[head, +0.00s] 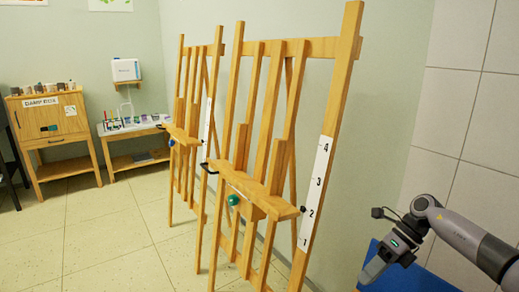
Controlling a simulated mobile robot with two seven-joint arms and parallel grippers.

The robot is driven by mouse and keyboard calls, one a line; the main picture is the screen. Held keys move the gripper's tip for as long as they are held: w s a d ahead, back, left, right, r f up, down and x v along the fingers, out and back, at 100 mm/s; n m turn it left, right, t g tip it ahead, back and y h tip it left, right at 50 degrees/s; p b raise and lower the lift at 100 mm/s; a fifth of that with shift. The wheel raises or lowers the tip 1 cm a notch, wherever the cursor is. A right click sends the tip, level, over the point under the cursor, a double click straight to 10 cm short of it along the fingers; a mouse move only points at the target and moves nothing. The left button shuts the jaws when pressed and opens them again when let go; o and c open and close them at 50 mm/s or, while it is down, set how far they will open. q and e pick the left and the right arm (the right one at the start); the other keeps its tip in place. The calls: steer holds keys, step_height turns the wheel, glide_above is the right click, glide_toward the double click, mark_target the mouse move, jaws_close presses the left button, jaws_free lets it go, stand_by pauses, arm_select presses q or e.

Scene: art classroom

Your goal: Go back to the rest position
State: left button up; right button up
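My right arm comes in from the right edge, grey with a dark section. Its gripper (372,272) hangs at the lower right, pointing down and to the left in front of a blue surface. I cannot make out a gap between its fingers, and no held object shows. My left gripper and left arm are not in view.
Two wooden easels stand upright in the middle; the nearer one (270,192) carries a numbered white strip (317,186). A blue surface (430,280) lies below my gripper. A wooden cabinet (52,130) and low table (135,132) stand at the back left. The tiled floor (100,235) is clear at left.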

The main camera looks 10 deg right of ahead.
steer(key=s+a+f+m+t+y+b, duration=0.1)
steer(key=a+f+m+t+y, duration=0.2)
steer(key=a, duration=0.5)
steer(key=s+a+f+m+t+y+b, duration=0.1)
steer(key=a+f+m+t+y+b, duration=0.1)
steer(key=a+m+t, duration=0.45)
steer(key=s+a+f+m+t+y+b, duration=0.1)
steer(key=a+f+m+y, duration=0.15)
steer(key=a, duration=0.65)
steer(key=s+d+f+m+h+b, duration=0.25)
steer(key=s+f+m+h, duration=0.45)
steer(key=m, duration=0.6)
steer(key=s+d+f+m+h+b, duration=0.2)
steer(key=s+d+f+m+h, duration=0.3)
steer(key=s+f+m, duration=0.7)
step_height(320, 180, up, 18)
steer(key=m+h+p, duration=0.1)
steer(key=p, duration=1.7)
steer(key=shift+w+m, duration=0.3)
steer(key=shift+w, duration=0.15)
steer(key=shift+f, duration=0.1)
